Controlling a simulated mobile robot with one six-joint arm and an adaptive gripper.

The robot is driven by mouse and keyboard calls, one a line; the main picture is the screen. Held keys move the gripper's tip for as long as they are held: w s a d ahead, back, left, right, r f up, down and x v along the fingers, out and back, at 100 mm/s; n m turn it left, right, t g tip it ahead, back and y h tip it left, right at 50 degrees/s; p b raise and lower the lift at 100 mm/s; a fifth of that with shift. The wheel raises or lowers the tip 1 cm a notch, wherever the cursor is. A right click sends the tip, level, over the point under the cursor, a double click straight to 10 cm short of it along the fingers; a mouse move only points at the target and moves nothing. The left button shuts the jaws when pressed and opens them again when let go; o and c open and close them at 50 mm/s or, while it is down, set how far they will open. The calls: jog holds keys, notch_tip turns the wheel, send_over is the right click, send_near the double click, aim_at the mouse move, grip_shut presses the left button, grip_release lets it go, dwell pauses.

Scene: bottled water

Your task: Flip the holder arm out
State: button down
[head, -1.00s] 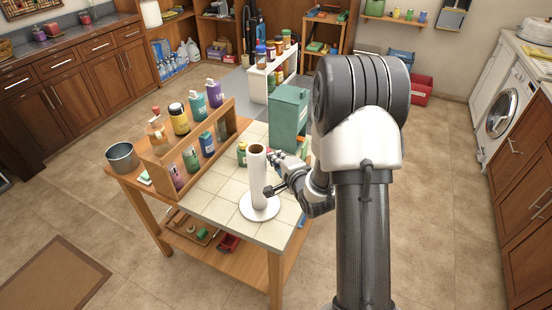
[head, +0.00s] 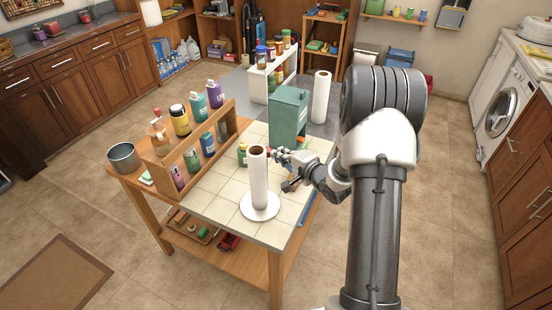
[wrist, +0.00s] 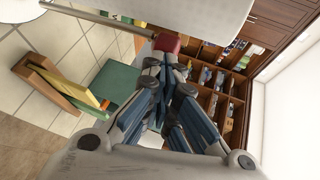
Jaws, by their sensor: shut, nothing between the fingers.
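The paper towel roll (head: 258,182) stands upright on its round white holder base (head: 260,213) on the tiled table top. In the wrist view the white roll (wrist: 195,12) fills the top edge. Below it a thin grey rod (wrist: 95,17), apparently the holder arm, runs from the base (wrist: 38,4) to a dark red end piece (wrist: 167,42). The rod lies alongside the roll. My gripper (head: 279,170) is to the right of the roll in the head view. In the wrist view my gripper (wrist: 165,68) is shut and empty, its tips close to the red end piece; contact cannot be told.
A teal box (head: 288,117) stands behind my gripper. A second roll (head: 320,97) stands farther back.

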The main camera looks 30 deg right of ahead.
jog(key=w+d+n+g+y+p, duration=0.1)
jog(key=w+d+n+y+p, duration=0.2)
jog(key=w+p, duration=0.3)
jog(key=shift+w+y+p, duration=0.3)
jog(key=shift+w+p, duration=0.05)
jog(key=shift+w, duration=0.2)
